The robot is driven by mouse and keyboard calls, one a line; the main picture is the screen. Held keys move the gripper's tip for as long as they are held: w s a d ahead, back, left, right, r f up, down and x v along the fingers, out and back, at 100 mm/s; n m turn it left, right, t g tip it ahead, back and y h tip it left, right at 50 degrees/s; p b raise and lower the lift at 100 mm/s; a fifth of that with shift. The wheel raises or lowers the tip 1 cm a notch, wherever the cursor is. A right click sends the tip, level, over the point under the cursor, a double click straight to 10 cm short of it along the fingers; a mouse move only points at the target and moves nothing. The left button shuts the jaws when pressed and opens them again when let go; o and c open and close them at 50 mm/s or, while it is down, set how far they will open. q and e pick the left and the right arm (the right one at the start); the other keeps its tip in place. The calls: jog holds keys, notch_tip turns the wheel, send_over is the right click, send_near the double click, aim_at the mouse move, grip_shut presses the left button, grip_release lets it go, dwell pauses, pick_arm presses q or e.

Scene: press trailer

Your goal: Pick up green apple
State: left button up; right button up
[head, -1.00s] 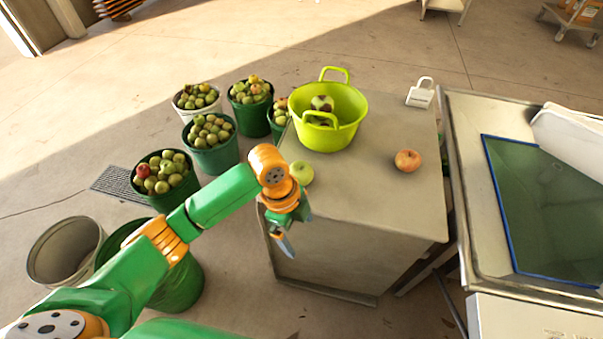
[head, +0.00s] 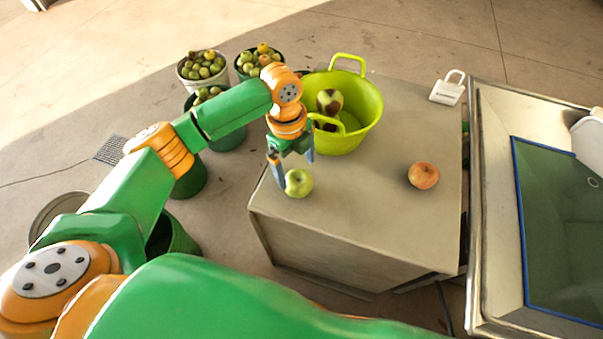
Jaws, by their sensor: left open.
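The green apple (head: 298,183) sits near the left front edge of the grey table top (head: 375,205). My left gripper (head: 294,169) points down just above and behind the apple in the head view. Its two fingers are spread, one at the apple's left side and one behind its upper right. The fingers look empty, and I cannot tell whether they touch the apple. My right gripper is not in view.
A yellow-green basket (head: 362,108) with apples stands right behind my left gripper. A red-orange apple (head: 423,176) and a white padlock-shaped object (head: 447,88) are on the table's right side. A metal basin (head: 492,215) stands at right. Buckets of apples (head: 202,66) stand on the floor.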

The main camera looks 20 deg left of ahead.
aim_at(298, 177)
pick_arm(q)
jog(key=f, duration=0.1)
jog(key=s+f, duration=0.1)
jog(key=d+f, duration=0.1)
jog(key=f, duration=0.1)
jog(key=shift+s, duration=0.15)
jog(key=shift+w+f, duration=0.2)
jog(key=c, duration=1.3)
jog(key=shift+r, duration=0.15)
